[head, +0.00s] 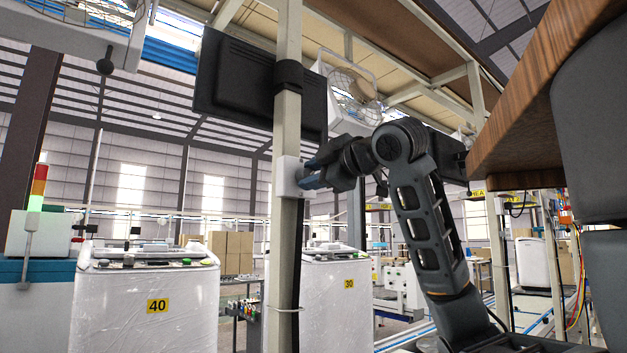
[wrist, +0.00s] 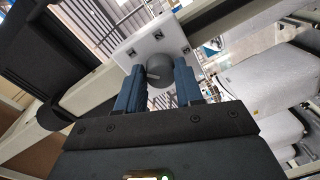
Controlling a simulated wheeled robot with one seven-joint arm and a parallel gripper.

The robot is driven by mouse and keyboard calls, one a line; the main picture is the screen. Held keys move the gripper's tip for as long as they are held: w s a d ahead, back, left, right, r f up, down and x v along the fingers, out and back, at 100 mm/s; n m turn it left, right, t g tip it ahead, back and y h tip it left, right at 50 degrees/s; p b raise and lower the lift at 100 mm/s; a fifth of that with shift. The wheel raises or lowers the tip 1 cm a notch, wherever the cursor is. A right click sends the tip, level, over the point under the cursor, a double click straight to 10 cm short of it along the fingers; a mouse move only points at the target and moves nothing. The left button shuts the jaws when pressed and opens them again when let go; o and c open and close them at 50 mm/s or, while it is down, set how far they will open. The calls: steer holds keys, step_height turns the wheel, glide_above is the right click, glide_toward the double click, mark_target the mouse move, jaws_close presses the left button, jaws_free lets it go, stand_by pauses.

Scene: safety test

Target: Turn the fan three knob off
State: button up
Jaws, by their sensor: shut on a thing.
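The fan knob (wrist: 160,70) is a round grey dial with a pale pointer line on a white switch box (wrist: 143,40). The box (head: 289,177) is fixed to a cream post (head: 289,110) in the head view. My gripper (wrist: 160,82) has its blue fingers on both sides of the knob and is shut on it. In the head view my gripper (head: 308,180) reaches the box from the right, and the knob is hidden by the fingers. A fan (head: 352,95) hangs behind the post.
A dark monitor (head: 235,85) is mounted on the post above the box. Wrapped machines marked 40 (head: 145,305) and 30 (head: 335,300) stand below. A wooden surface (head: 530,90) hangs close at the upper right. A thin cable runs down the post.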

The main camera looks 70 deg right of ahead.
steer(key=shift+w+a+f+n+g+h+b, duration=0.15)
steer(key=shift+n+b, duration=0.3)
steer(key=shift+n, duration=1.1)
steer(key=shift+s+d+r+n+g+h+b, duration=0.1)
steer(key=shift+n+b, duration=0.3)
steer(key=shift+n, duration=1.1)
steer(key=shift+w+a+f+n+g+h+b, duration=0.15)
steer(key=shift+n+b, duration=0.3)
steer(key=shift+n, duration=1.1)
steer(key=shift+s+d+r, duration=0.1)
steer(key=o, duration=1)
steer(key=shift+r, duration=0.1)
steer(key=shift+o, duration=0.2)
steer(key=shift+s, duration=0.1)
